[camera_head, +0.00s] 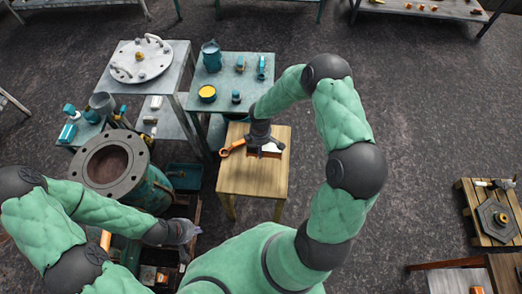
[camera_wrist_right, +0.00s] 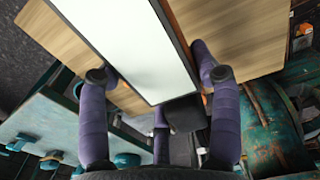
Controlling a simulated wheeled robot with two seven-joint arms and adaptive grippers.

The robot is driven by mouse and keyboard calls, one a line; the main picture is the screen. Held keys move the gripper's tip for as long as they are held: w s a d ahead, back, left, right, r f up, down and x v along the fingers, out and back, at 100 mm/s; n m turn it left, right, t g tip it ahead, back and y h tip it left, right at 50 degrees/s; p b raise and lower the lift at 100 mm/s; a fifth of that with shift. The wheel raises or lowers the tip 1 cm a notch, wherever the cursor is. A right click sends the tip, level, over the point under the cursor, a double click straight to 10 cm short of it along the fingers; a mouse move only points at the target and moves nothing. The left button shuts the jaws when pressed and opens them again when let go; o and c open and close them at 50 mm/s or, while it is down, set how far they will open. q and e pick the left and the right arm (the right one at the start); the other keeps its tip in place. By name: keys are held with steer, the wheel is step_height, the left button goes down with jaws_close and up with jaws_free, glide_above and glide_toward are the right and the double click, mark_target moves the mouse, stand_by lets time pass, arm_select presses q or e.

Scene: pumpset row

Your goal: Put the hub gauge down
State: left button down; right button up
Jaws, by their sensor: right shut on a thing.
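My right gripper (camera_head: 262,147) is low over the wooden stool (camera_head: 252,180). It is shut on a flat white-faced, dark-edged thing, which I take to be the hub gauge (camera_head: 271,148). In the right wrist view this gauge (camera_wrist_right: 140,45) lies between the purple fingers of my right gripper (camera_wrist_right: 160,80), above the wood top (camera_wrist_right: 235,30). An orange ring-ended tool (camera_head: 232,148) shows at the stool's left edge, beside the gripper. Whether the gauge touches the stool is hidden. My left gripper (camera_head: 185,231) is low at the left, near the dark bins; its fingers are unclear.
A flanged pipe body (camera_head: 130,180) stands left of the stool. Behind it are a table with a white round cover (camera_head: 140,60) and a teal table (camera_head: 235,107) with small parts. A pallet (camera_head: 480,225) with a dark hexagonal plate is at the far right. Open floor lies between.

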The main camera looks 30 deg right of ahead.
steer(key=shift+w+d+f, duration=0.3)
steer(key=shift+w+f, duration=0.15)
steer(key=shift+f, duration=0.15)
steer(key=shift+w+d+f+b, duration=0.1)
steer(key=shift+w+f+b, duration=0.1)
steer(key=shift+f+b, duration=1.2)
steer(key=shift+f+p, duration=0.3)
steer(key=shift+f, duration=0.05)
steer(key=shift+f, duration=0.15)
steer(key=o, duration=1.7)
steer(key=shift+c, duration=0.2)
